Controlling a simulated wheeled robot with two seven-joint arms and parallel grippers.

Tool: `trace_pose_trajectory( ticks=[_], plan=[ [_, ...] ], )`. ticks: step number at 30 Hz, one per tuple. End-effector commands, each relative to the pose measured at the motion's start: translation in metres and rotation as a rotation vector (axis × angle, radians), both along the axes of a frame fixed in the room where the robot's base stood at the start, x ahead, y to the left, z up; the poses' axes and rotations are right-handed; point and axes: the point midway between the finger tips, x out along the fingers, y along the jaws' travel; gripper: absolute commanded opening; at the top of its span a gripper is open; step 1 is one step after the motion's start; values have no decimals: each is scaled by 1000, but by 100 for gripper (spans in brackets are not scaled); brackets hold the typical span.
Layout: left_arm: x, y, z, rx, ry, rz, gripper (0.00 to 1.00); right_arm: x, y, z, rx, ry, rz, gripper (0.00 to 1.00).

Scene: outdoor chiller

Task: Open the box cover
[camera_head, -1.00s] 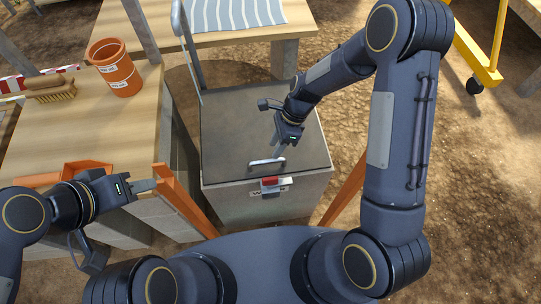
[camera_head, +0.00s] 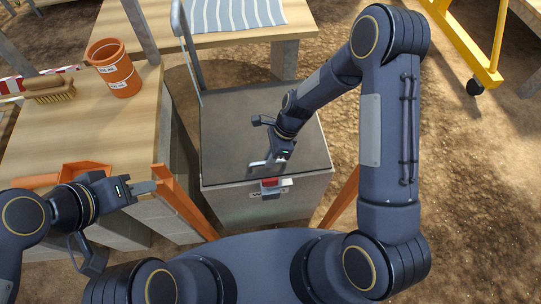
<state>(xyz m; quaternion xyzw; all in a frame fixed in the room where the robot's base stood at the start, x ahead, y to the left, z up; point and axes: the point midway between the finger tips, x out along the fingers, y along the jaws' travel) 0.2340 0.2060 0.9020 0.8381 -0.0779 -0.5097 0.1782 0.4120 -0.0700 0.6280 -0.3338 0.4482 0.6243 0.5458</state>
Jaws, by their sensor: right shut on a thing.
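A grey box (camera_head: 290,201) with a dark flat cover (camera_head: 228,128) stands on the ground in the middle of the view. The cover lies closed on the box. A pale metal handle (camera_head: 257,164) sits near the cover's front edge, and a red and white latch (camera_head: 272,183) is on the front wall below it. My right gripper (camera_head: 271,161) is over the front of the cover, shut on the handle, and its fingers are partly hidden by its body. My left gripper (camera_head: 146,187) is left of the box, away from the cover; its finger gap cannot be made out.
A wooden table (camera_head: 85,137) stands left of the box with an orange bucket (camera_head: 117,70) and a brush (camera_head: 49,90). An orange frame (camera_head: 180,200) is beside my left gripper. Another table with a striped cloth (camera_head: 235,12) is behind. Dirt ground right of the box is clear.

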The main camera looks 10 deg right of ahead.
Motion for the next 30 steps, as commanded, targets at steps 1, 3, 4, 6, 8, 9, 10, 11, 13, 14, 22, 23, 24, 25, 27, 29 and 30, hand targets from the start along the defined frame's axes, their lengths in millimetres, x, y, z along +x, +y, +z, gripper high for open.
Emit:
trace_pose_trajectory(
  ticks=[1, 3, 4, 6, 8, 9, 10, 11, 13, 14, 22, 23, 24, 25, 27, 29, 30],
  plan=[
    [0, 0, 0, 0, 0, 0, 36, 0, 0, 0, 0, 0, 0, 0],
    [0, 0, 0, 0, 0, 0, 36, 0, 0, 0, 0, 0, 0, 0],
    [0, 0, 0, 0, 0, 0, 36, 0, 0, 0, 0, 0, 0, 0],
    [0, 0, 0, 0, 0, 0, 36, 0, 0, 1, 0, 0, 0, 0],
    [0, 0, 2, 0, 0, 0, 36, 1, 0, 3, 0, 2, 0, 0],
    [0, 0, 4, 0, 0, 0, 36, 1, 0, 5, 0, 6, -1, 0],
    [0, 0, 7, 0, 0, 0, 36, 2, 0, 8, 0, 10, 0, 0],
    [0, 0, 10, 0, 0, 0, 36, 2, 0, 11, -1, 16, -1, 0],
    [0, 0, 19, 0, 0, 0, 36, 4, 0, 21, -1, 36, -1, 0],
    [0, 0, 24, 0, 0, 0, 36, 5, 0, 27, -1, 47, -1, 0],
    [0, 0, 77, 0, 0, 0, 36, 27, 0, 91, -2, 215, -1, 0],
    [0, 0, 82, 0, 0, 0, 36, 30, 0, 99, -1, 237, 0, 0],
    [0, 0, 88, 0, 0, 0, 36, 35, 0, 110, 0, 245, -1, 0],
    [0, 0, 92, 0, 0, 0, 36, 38, 0, 117, 0, 243, -1, 0],
    [0, 0, 100, 0, 0, 0, 36, 48, 0, 133, 0, 241, -1, 0],
    [0, 0, 106, 0, 0, 0, 36, 56, 0, 145, 0, 240, -2, 0],
    [0, 0, 109, 0, 0, 0, 36, 62, 0, 153, 0, 238, -1, 0]
  ],
)
